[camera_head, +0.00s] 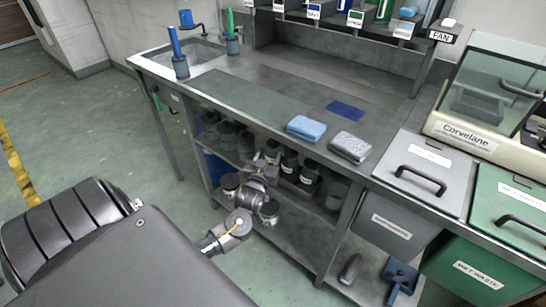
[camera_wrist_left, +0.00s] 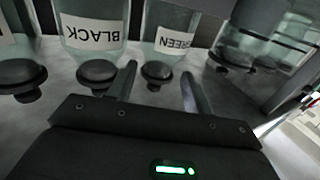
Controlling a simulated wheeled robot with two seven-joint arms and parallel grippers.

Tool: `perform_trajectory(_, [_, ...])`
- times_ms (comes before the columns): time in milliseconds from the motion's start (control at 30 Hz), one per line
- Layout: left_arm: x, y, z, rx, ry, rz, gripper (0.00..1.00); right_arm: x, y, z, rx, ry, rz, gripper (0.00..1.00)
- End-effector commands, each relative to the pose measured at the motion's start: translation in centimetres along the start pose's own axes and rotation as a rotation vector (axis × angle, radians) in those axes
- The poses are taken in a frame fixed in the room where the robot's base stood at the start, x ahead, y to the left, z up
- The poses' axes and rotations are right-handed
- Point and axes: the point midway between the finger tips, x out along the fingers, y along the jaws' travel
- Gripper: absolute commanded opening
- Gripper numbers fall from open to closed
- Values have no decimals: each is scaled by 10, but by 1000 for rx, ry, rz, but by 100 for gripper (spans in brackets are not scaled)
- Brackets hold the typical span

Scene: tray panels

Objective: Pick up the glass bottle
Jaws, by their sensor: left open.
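Several glass bottles stand in a row on the shelf under the bench, including one bottle (camera_head: 289,162) right of my left gripper (camera_head: 266,155). In the left wrist view they appear upside down, with clear glass and dark caps. One is labelled BLACK (camera_wrist_left: 90,28); the one labelled GREEN (camera_wrist_left: 168,30) has its cap between the finger directions. My left gripper also shows there (camera_wrist_left: 160,82), open and empty, its fingers pointing at the bottles. I cannot tell whether it touches one. My right gripper is not in view.
The shelf is bounded by the bench top (camera_head: 250,95) above. A blue sponge (camera_head: 306,128) and a grey sponge (camera_head: 350,147) lie near the bench's front edge. Grey and green waste bins (camera_head: 480,270) stand right. The green floor at left is clear.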

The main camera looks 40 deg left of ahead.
Motion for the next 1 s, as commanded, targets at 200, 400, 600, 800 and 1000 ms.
perform_trajectory(200, [32,1,-1,2,3,-1,51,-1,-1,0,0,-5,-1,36])
perform_trajectory(400, [48,1,-1,1,1,0,51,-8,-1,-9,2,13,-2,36])
perform_trajectory(600, [49,1,-1,0,1,0,51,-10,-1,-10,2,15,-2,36])
perform_trajectory(800, [49,1,-1,0,1,0,27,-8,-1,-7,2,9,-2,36])
perform_trajectory(1000, [48,1,-1,0,0,0,1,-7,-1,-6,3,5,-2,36])
